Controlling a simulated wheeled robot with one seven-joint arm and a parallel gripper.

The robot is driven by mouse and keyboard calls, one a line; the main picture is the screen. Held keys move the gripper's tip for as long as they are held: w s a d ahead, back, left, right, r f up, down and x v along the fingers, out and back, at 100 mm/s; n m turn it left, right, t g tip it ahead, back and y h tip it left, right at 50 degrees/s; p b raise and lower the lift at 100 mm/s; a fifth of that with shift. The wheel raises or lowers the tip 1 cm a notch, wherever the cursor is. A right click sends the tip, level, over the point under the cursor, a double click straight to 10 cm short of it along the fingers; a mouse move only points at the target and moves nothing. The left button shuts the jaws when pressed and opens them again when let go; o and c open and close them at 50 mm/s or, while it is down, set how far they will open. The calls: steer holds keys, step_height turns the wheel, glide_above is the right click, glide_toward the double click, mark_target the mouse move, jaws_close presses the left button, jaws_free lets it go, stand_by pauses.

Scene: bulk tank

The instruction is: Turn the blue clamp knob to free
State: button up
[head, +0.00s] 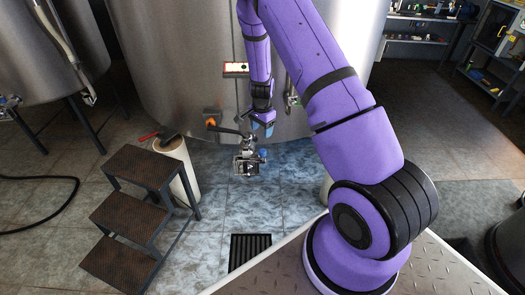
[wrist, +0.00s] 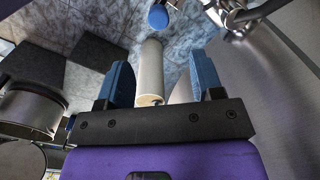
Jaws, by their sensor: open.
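The blue clamp knob (head: 262,154) sits at the right side of a metal fitting (head: 247,163) low in front of the large steel tank. In the wrist view the knob (wrist: 158,17) is a blue rounded shape at the top edge, beyond my fingertips. Part of a shiny metal fitting (wrist: 236,14) shows right of it. My gripper (head: 263,128) hangs just above the knob in the head view, apart from it as far as I can see. Its two blue fingers (wrist: 158,82) are spread, with nothing held between them. The knob's turn position is too small to read.
The steel tank (head: 170,60) stands close behind the gripper. A dark step stool (head: 143,215) and a pale cylinder (head: 182,170) stand to the left. A pale cylinder (wrist: 150,70) shows between the fingers, further off. A floor drain (head: 249,250) lies in front; the tiles around it are clear.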

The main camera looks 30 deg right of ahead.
mark_target(263, 150)
step_height(263, 150, down, 12)
steer(key=shift+d+r, duration=0.1)
steer(key=shift+d, duration=0.05)
stand_by(0.4)
steer(key=shift+c, duration=0.2)
steer(key=c, duration=0.9)
